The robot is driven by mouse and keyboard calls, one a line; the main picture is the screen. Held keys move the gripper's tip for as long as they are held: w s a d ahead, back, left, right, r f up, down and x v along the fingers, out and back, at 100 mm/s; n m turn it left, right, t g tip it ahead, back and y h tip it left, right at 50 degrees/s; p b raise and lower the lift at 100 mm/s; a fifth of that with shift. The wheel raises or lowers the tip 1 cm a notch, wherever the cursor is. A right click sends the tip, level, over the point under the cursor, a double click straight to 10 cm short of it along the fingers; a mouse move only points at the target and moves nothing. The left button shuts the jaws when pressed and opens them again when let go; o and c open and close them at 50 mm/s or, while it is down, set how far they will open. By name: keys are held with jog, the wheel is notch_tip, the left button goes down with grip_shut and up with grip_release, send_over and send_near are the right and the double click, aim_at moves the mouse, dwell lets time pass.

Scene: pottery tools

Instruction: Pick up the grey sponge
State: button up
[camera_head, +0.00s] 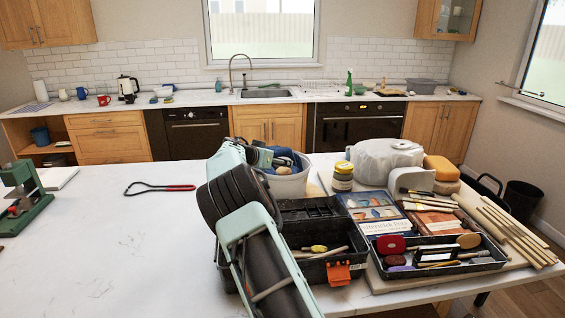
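A pale grey, rounded block (418,179) that looks like the grey sponge sits at the right of the table, among the pottery tools. Brushes lie close in front of the grey block. My arm rises from the bottom centre, and its far end, with what seems to be my gripper (262,157), is near the white bucket, well left of the grey block. My arm partly hides it, and I cannot make out its fingers.
A white bucket (290,187), a black toolbox (318,268) and a black tool tray (440,270) crowd the table's right half. A plastic-wrapped lump (383,158) stands behind the grey block. Wooden sticks (518,234) lie at the right edge. The table's left half is mostly clear.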

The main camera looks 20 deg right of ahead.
jog(key=shift+p+x, duration=1.05)
jog(key=shift+x, duration=1.65)
jog(key=c, duration=0.7)
